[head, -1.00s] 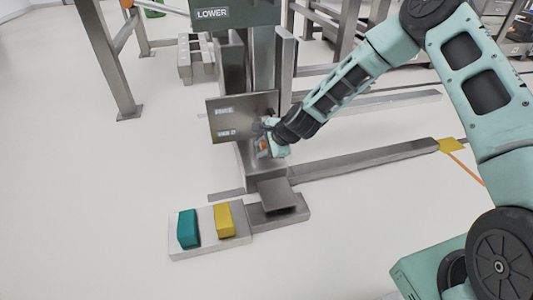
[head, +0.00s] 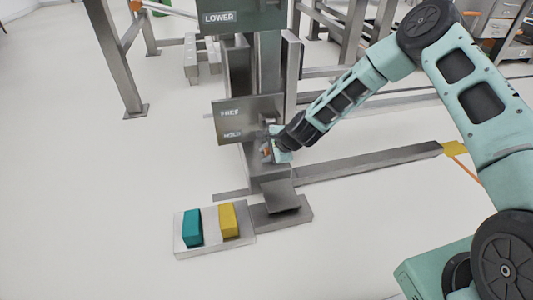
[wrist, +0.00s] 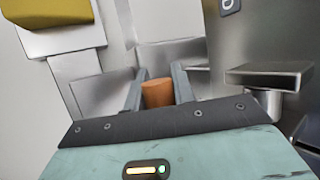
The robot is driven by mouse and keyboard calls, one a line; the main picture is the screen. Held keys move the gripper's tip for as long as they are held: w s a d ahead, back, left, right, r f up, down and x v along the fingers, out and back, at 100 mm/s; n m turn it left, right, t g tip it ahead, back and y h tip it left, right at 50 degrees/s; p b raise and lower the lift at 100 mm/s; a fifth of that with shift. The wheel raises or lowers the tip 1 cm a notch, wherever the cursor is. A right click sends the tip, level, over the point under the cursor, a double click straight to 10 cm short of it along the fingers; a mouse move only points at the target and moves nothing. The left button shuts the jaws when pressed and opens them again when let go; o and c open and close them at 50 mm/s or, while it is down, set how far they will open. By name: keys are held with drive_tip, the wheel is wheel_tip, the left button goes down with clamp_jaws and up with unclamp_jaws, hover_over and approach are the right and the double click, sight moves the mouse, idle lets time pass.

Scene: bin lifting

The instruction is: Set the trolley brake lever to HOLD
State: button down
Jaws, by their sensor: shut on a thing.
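The brake plate (head: 248,112) is a grey panel on the trolley's upright, with a FREE label (head: 229,112) above a HOLD label (head: 232,134). My gripper (head: 267,150) is at the plate's lower right corner, about level with or just below HOLD. In the wrist view, my gripper (wrist: 158,88) has its two fingers closed around the orange end of the brake lever (wrist: 157,94). The rest of the lever is mostly hidden by the fingers, so its exact angle cannot be told.
A teal block (head: 193,228) and a yellow block (head: 228,220) sit on a pale base (head: 210,240) in front. A LOWER panel (head: 240,17) is above the plate. A long grey floor rail (head: 370,160) runs right.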

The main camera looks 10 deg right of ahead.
drive_tip(key=c, duration=1.3)
unclamp_jaws()
drive_tip(key=shift+w+r, duration=0.5)
drive_tip(key=shift+w, duration=0.1)
drive_tip(key=shift+o, duration=0.7)
drive_tip(key=shift+s+f, duration=0.15)
drive_tip(key=shift+s, duration=0.1)
drive_tip(key=p+v, duration=0.8)
drive_tip(key=v, duration=0.9)
drive_tip(key=shift+s, duration=0.2)
